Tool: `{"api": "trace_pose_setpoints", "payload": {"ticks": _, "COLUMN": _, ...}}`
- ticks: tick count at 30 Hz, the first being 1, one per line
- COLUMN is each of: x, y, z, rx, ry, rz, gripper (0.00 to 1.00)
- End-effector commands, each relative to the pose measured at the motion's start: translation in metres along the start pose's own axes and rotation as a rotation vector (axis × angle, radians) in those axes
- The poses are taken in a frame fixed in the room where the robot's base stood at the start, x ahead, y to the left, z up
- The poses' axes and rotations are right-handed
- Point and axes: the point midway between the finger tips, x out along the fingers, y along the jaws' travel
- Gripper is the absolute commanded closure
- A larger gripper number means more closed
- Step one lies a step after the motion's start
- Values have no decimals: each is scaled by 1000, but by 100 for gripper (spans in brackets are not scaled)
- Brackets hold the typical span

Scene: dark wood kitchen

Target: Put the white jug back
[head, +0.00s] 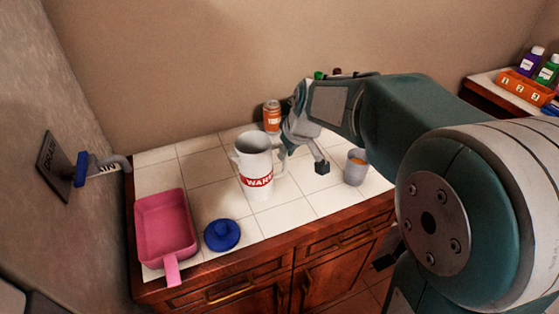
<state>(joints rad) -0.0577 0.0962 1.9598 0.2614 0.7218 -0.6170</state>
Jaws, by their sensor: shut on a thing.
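The white jug (254,160) with a red lettered band stands upright at the middle of the tiled counter, its handle to the right. I cannot tell whether its base touches the tiles or hangs just above them. My gripper (301,160) reaches in from the right and is shut on the jug at its handle side. One dark fingertip shows to the right of the handle; the other finger is partly hidden by the handle and the jug.
A pink pan (165,228) and a blue lid (222,235) lie at the front left. A grey cup (355,168) stands right of my gripper. An orange can (272,116) stands behind the jug. A blue-ended wall fixture (95,168) juts out at left.

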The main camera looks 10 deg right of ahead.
Motion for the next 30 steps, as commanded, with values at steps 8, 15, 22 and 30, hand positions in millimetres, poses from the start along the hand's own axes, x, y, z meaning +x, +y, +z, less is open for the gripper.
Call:
{"api": "trace_pose_setpoints", "payload": {"ticks": 8, "x": 34, "y": 4, "z": -10, "rx": 1, "ry": 2, "rz": 1, "gripper": 100}}
{"api": "trace_pose_setpoints", "payload": {"ticks": 15, "x": 64, "y": 3, "z": -2, "rx": 1, "ry": 0, "rz": 0, "gripper": 100}}
{"api": "trace_pose_setpoints", "payload": {"ticks": 22, "x": 69, "y": 3, "z": 0, "rx": 0, "ry": 2, "rz": 2, "gripper": 100}}
{"api": "trace_pose_setpoints", "payload": {"ticks": 30, "x": 68, "y": 4, "z": 1, "rx": 0, "ry": 1, "rz": 1, "gripper": 47}}
